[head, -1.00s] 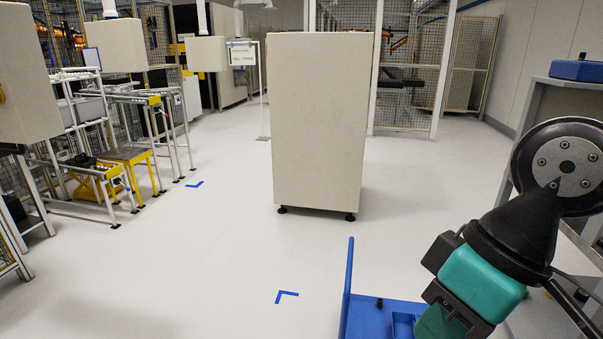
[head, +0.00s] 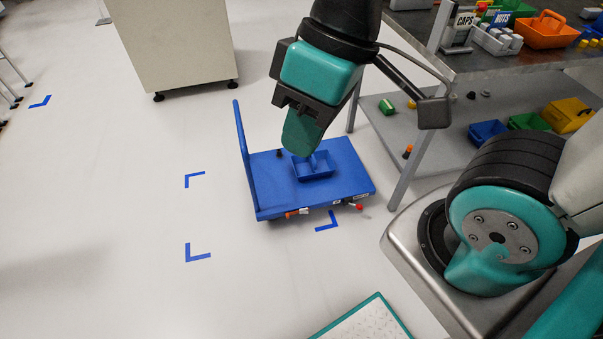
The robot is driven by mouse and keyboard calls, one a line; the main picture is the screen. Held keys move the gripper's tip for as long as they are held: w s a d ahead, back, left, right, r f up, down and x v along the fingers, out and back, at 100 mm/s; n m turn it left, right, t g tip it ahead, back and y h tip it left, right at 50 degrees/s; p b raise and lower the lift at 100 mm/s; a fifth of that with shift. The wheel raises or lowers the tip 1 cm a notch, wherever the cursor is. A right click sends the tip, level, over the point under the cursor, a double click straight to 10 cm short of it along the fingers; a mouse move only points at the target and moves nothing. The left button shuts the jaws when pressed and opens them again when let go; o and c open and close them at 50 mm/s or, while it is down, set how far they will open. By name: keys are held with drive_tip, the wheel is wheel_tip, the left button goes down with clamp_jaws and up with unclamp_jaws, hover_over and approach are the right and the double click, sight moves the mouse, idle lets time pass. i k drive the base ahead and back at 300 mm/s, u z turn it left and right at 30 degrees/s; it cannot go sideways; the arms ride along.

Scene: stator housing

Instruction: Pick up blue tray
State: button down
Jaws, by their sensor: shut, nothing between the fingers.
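A small blue tray (head: 314,172) with a raised handle sits on the flat deck of a blue cart (head: 350,178) on the floor. My gripper (head: 303,148), with teal fingers, is shut and empty. It points down in front of the tray's upper left part in the head view and hides some of it. I cannot tell whether the fingertips touch the tray or hang above it. Another blue tray (head: 487,131) stands on the lower shelf of the workbench at the right.
The cart's upright blue handle (head: 241,140) rises at its left end. A workbench (head: 480,62) with an orange tray (head: 540,28) and bins stands at the right. A beige cabinet (head: 175,45) is at the back. White floor with blue corner marks is clear on the left.

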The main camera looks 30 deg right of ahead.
sight(320, 164)
drive_tip(key=z, duration=2.7)
drive_tip(key=i, duration=0.4)
drive_tip(key=u, duration=2.7)
